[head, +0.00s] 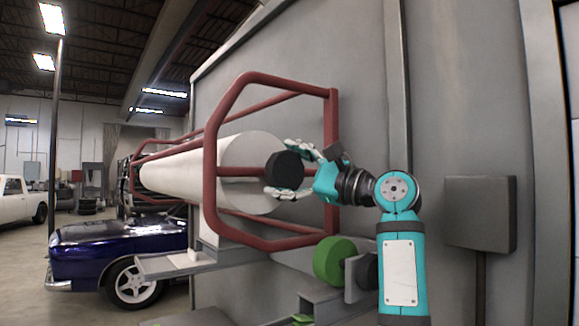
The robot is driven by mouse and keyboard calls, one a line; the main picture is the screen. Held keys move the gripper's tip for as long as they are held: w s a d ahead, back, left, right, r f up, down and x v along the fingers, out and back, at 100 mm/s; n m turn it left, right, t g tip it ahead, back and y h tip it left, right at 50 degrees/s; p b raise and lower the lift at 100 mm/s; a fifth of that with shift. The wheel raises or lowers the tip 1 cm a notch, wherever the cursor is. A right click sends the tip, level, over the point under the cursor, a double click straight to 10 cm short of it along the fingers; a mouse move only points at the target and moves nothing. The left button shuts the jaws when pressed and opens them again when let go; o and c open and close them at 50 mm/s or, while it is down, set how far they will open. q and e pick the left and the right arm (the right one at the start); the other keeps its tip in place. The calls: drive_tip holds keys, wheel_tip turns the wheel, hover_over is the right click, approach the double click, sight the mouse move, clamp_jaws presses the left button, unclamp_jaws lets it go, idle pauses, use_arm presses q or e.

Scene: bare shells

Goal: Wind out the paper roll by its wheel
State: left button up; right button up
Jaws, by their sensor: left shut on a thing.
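The paper roll (190,172) is a large white cylinder lying on its side in a dark red tubular frame (209,165), its round end facing right. A dark, faceted wheel (284,170) stands out from the middle of that end. My left gripper (287,171) is shut on this wheel, with pale fingers above and below it. The fingers hide part of the wheel's right side. My right gripper is not in view.
A green round part (334,260) sits below my left wrist, beside grey brackets. A tall grey panel (455,90) stands behind, with a grey box (480,213) at the right. A blue car (115,255) and open floor lie to the left.

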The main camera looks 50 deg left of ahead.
use_arm(q)
drive_tip(key=n, duration=0.1)
drive_tip(key=n+h+p, duration=0.1)
drive_tip(key=n, duration=0.1)
drive_tip(key=shift+r, duration=0.3)
drive_tip(key=n+h+p, duration=0.1)
drive_tip(key=n, duration=0.2)
drive_tip(key=n+h+p, duration=0.1)
drive_tip(key=n, duration=0.2)
drive_tip(key=shift+f+n+h+p, duration=0.15)
drive_tip(key=shift+n+h+p, duration=0.15)
drive_tip(key=shift+h+p, duration=0.1)
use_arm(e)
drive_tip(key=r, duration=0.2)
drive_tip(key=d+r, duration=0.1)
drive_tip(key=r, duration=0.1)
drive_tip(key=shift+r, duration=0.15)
use_arm(q)
drive_tip(key=shift+f+n+t, duration=0.1)
drive_tip(key=shift+n+t, duration=0.2)
drive_tip(key=shift+n, duration=0.1)
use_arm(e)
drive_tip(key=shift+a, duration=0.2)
